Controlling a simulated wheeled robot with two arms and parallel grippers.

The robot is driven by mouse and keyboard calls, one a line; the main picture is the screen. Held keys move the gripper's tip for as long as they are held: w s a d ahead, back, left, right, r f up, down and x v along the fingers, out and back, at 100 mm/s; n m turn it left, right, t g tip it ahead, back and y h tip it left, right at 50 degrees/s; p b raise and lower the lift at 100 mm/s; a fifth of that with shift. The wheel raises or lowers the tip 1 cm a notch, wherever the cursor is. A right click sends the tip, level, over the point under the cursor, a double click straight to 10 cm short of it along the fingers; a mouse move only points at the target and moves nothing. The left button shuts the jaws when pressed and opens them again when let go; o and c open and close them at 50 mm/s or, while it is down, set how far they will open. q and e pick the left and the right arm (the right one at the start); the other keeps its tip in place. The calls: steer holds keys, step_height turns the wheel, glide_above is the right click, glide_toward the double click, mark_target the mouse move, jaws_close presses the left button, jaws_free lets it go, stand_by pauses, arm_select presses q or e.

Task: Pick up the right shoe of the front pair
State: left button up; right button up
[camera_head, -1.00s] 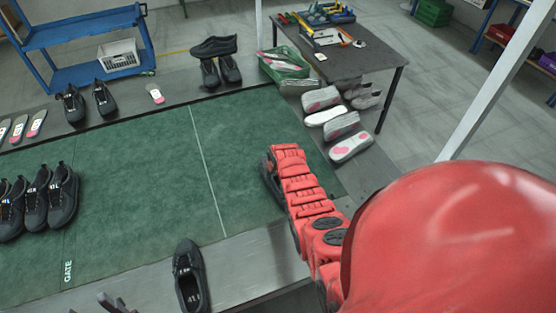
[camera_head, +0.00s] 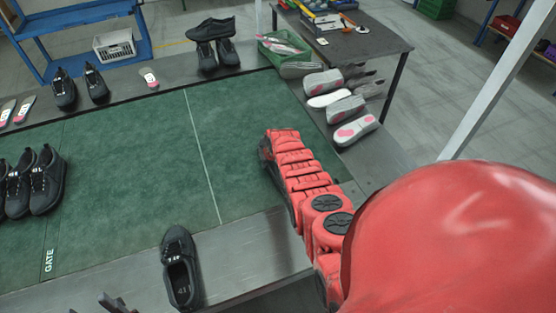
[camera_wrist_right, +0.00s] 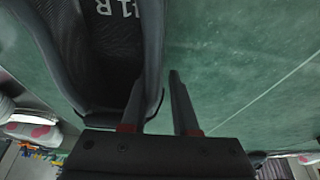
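In the right wrist view a dark shoe (camera_wrist_right: 95,50) marked 41 R fills the upper left, its opening facing the camera. My right gripper (camera_wrist_right: 160,98) is at its heel end with the fingers apart. One finger overlaps the heel collar; the other is outside, with green mat showing beside it. In the head view this shoe is mostly or wholly hidden by my red right arm, whose dark end (camera_head: 266,150) is over the mat. Another black shoe (camera_head: 180,268) stands at the front edge. Two dark prongs of my left gripper (camera_head: 113,304) show at the bottom edge, apart and empty.
The green mat (camera_head: 130,180) is clear in the middle. Black shoes (camera_head: 45,182) stand at its left. More shoes (camera_head: 80,90), a green basket (camera_head: 283,50) and grey shoes (camera_head: 345,108) line the far and right edges. A tool table (camera_head: 365,40) stands behind.

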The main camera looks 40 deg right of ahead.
steer(key=shift+r, duration=0.15)
jaws_close()
stand_by(1.3)
